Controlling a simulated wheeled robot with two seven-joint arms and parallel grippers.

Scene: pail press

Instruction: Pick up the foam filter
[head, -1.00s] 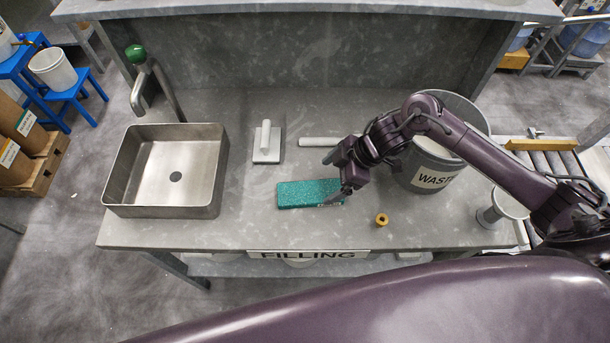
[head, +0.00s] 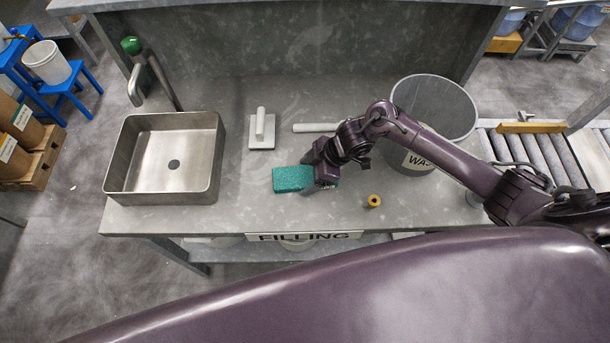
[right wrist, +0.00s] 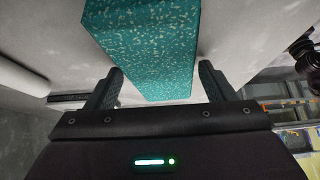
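The foam filter is a teal speckled block (head: 292,179) at the middle of the grey bench. In the right wrist view the foam filter (right wrist: 155,45) runs between the two dark fingers of my right gripper (right wrist: 161,66). The foam filter looks level and at the bench top; any lift is too small to tell. My left gripper is out of view.
A steel basin (head: 134,161) and a trowel-like tool (head: 262,144) stand to the left. A white rod (head: 312,128) lies behind the gripper. A waste pail (head: 409,92) is at the right, under my arm. A small brass piece (head: 374,201) sits near the front edge.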

